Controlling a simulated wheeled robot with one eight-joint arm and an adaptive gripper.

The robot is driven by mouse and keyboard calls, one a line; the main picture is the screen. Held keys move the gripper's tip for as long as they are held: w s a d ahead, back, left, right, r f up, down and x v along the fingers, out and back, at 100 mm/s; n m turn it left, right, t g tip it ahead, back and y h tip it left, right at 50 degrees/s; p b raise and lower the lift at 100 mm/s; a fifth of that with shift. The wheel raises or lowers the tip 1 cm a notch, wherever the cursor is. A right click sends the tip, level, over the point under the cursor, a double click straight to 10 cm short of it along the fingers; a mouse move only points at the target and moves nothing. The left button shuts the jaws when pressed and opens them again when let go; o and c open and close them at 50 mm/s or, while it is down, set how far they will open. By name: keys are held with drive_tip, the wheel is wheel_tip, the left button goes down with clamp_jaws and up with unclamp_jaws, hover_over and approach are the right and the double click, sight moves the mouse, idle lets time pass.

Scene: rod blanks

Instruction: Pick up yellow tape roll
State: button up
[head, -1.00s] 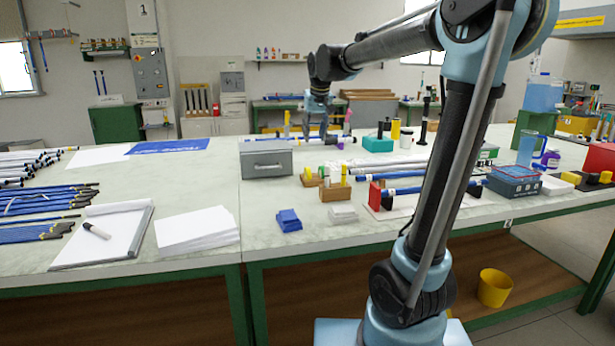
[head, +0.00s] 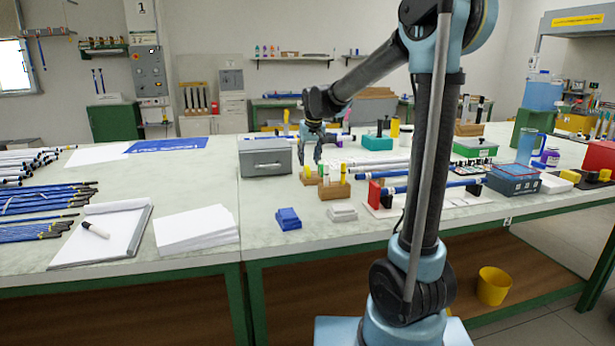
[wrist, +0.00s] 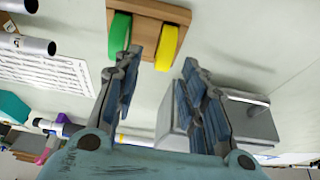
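The yellow tape roll (wrist: 167,47) stands in a wooden holder (wrist: 150,10) beside a green roll (wrist: 119,34) in the wrist view.
A grey box (head: 266,158) stands left of the holder. White rods (head: 378,165) lie to the right. A blue block (head: 288,219) and a white block (head: 342,213) lie nearer the front edge.

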sight(307, 166)
drive_tip(key=shift+x, duration=2.5)
drive_tip(key=shift+s+a, duration=0.1)
drive_tip(key=shift+a, duration=0.05)
clamp_jaws()
